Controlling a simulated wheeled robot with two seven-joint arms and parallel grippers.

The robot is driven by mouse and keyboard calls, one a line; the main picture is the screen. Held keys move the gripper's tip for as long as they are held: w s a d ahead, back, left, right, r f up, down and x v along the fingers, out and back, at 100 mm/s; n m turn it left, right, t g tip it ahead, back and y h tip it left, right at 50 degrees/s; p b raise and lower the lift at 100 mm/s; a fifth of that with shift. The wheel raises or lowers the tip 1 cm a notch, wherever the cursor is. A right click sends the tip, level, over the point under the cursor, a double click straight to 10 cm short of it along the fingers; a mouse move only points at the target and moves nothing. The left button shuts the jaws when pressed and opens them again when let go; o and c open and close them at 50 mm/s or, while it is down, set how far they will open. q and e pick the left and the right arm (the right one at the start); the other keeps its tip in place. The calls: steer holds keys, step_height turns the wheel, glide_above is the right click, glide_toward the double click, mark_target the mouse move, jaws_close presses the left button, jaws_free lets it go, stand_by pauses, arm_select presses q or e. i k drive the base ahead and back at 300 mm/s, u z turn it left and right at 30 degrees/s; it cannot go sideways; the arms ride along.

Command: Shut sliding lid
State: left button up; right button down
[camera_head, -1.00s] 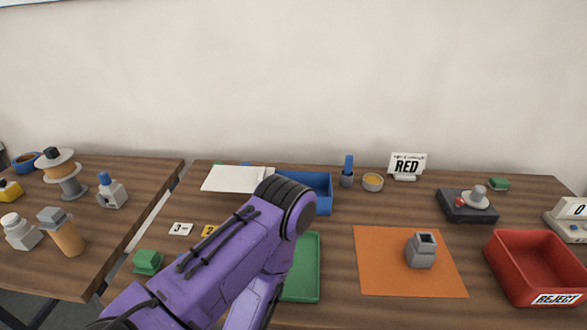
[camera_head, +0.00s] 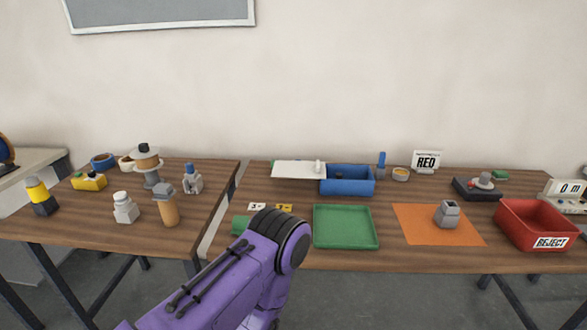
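The sliding lid (camera_head: 297,170) is a flat white panel with a small pale knob near its right end. It extends to the left of a blue box (camera_head: 347,187) on the back of the right table, and the box's inside shows open with something dark in it. One purple arm of mine rises from the bottom middle, in front of the table's front left part. Its gripper is out of the picture or hidden behind the arm, and the other arm does not show.
A green tray (camera_head: 345,243), an orange mat (camera_head: 410,238) with a grey block (camera_head: 447,214), and a red reject bin (camera_head: 508,230) stand right of my arm. A gap separates the left table (camera_head: 90,228).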

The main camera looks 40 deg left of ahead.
mark_target(299, 166)
steer(key=u, duration=1.5)
